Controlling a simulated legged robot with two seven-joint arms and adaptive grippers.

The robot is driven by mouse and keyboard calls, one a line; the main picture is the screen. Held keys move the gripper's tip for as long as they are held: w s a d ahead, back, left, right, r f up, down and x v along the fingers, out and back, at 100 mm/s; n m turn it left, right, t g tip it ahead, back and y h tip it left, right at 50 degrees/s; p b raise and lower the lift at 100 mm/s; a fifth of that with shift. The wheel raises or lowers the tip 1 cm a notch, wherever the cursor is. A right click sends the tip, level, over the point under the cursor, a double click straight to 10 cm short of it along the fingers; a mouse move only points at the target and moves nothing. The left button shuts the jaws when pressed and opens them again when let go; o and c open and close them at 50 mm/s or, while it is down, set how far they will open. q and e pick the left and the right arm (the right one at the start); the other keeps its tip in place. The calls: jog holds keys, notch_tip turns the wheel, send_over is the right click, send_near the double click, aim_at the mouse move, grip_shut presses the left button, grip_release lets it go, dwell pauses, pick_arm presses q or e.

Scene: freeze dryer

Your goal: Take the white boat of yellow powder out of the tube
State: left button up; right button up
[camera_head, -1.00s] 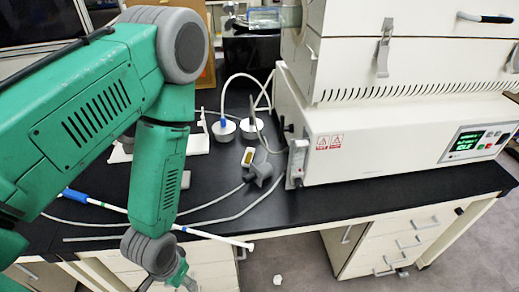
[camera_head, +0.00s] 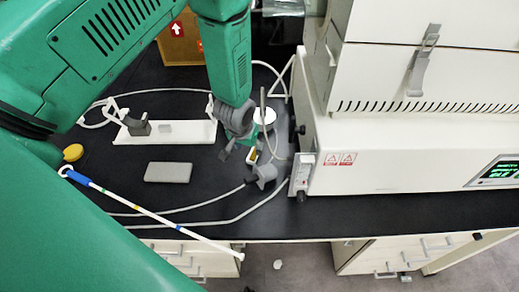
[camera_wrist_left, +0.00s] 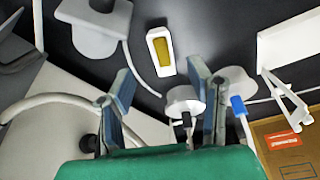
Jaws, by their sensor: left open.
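The white boat of yellow powder (camera_head: 252,156) lies on the black bench, outside any tube, close to a grey flange-like part (camera_head: 263,174). It also shows in the left wrist view (camera_wrist_left: 161,52), as a white rectangle with a yellow strip. My left gripper (camera_head: 247,148) is open and empty, pointing down just over the boat. In the left wrist view the boat is ahead of the gap between its two fingertips (camera_wrist_left: 160,72), apart from both. A piece of clear glass (camera_head: 284,7) shows at the top edge; I cannot tell if it is the tube. My right gripper is not seen.
The cream furnace (camera_head: 400,150) stands close on the right. A white stand (camera_head: 185,136), a grey block (camera_head: 168,173), a yellow cap (camera_head: 73,153) and a long white rod (camera_head: 160,218) lie to the left. White round parts and hoses are close by the gripper.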

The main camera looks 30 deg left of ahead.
aim_at(253, 159)
pick_arm(q)
notch_tip(253, 159, down, 2)
jog(key=shift+f+b, duration=0.25)
jog(key=shift+b, duration=0.7)
jog(key=b+x, duration=0.1)
jog(key=x, duration=0.1)
jog(key=b+x, duration=0.1)
jog(key=x, duration=0.1)
jog(key=shift+w+b, duration=0.35)
jog(key=shift+b, duration=0.05)
jog(key=shift+w+a+f+b, duration=0.1)
jog(key=shift+f+b, duration=0.6)
jog(key=shift+w+f, duration=0.15)
jog(key=shift+f, duration=0.05)
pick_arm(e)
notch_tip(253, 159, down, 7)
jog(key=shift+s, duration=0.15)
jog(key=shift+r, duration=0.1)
pick_arm(q)
jog(key=c, duration=0.9)
jog(key=shift+c, duration=0.2)
jog(key=shift+r, duration=0.1)
